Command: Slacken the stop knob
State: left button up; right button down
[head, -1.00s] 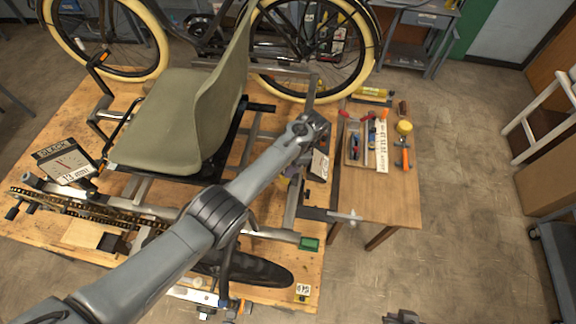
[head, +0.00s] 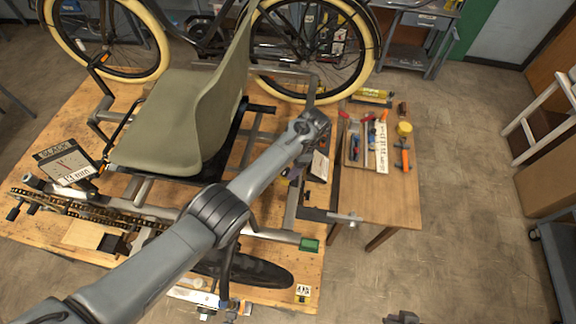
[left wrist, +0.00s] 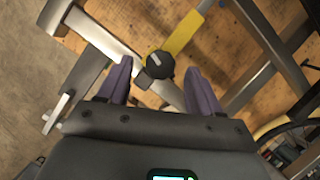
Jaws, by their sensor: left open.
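The stop knob (left wrist: 160,65) is a round black knob with a pale mark, seen in the left wrist view on a metal bar beside a yellow piece (left wrist: 184,32). My left gripper (left wrist: 158,72) is open. Its two purple fingers stand on either side of the knob, with gaps visible between them and it. In the head view my left gripper (head: 293,177) is at the right side of the trike frame (head: 290,212), mostly hidden by the wrist, and I cannot make out the knob there. Part of my right gripper (head: 402,318) shows at the bottom edge; its jaws are unclear.
A green seat (head: 165,125) and a chain (head: 90,210) are on the wooden bench left of the gripper. A side table (head: 385,200) with a tool tray (head: 355,160) and a screwdriver (head: 404,158) is on the right. Open floor lies further right.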

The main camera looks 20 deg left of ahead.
pick_arm(q)
jog(key=v, duration=0.9)
jog(key=shift+r+p, duration=0.2)
jog(key=shift+p, duration=0.2)
jog(key=shift+d, duration=0.1)
